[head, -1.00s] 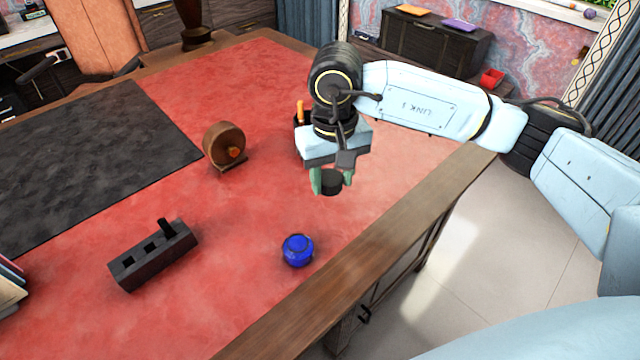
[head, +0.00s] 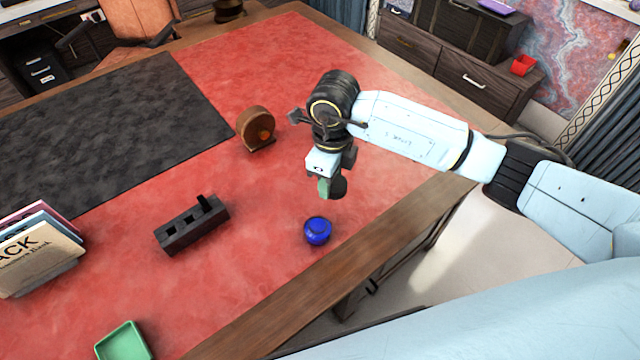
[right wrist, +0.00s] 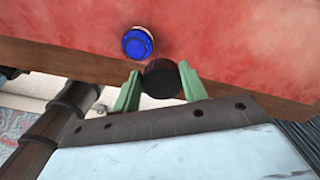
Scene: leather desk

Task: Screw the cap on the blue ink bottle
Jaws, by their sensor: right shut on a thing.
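The blue ink bottle (head: 318,231) stands upright on the red leather near the desk's wooden front edge. It also shows in the right wrist view (right wrist: 138,43), just beyond the fingertips. My right gripper (head: 331,188) is shut on the black cap (head: 339,187) and holds it in the air above the bottle, apart from it. In the right wrist view the cap (right wrist: 162,79) sits between the two green fingers. The bottle's top looks blue and bare of a black cap. My left gripper is not in view.
A black slotted block (head: 192,226) lies left of the bottle. A round wooden object (head: 256,127) stands behind. Books (head: 40,250) and a green tray (head: 123,343) are at the left. The leather around the bottle is clear.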

